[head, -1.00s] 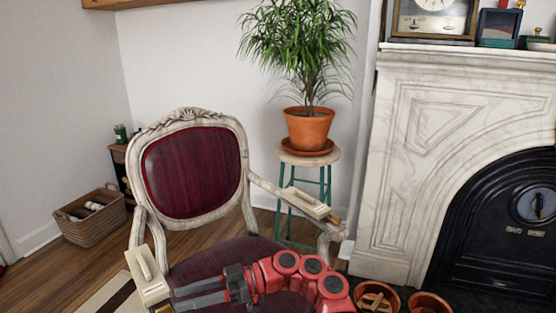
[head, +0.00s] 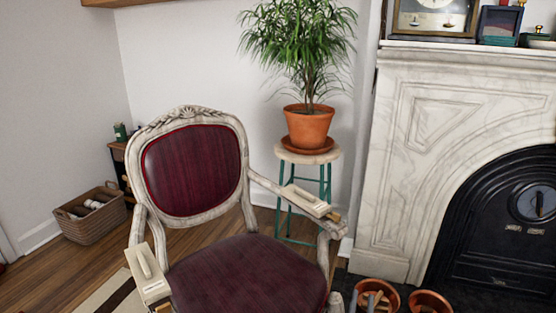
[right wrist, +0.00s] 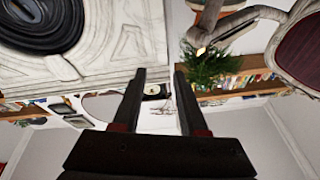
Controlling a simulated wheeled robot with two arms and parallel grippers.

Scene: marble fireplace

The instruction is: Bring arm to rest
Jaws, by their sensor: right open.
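My right gripper shows only as grey fingertips (head: 364,298) at the bottom edge of the head view, in front of a terracotta pot near the hearth. In the right wrist view its two dark fingers (right wrist: 160,82) stand apart with nothing between them. The rest of my right arm is out of the head view. My left gripper is in neither view.
A carved armchair (head: 245,278) with a dark red seat stands in front. Pale objects lie on its armrests. A potted plant (head: 309,127) stands on a stool (head: 307,157). The marble fireplace (head: 400,160) is at right, with terracotta pots (head: 428,302) before it. A basket (head: 92,217) sits at left.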

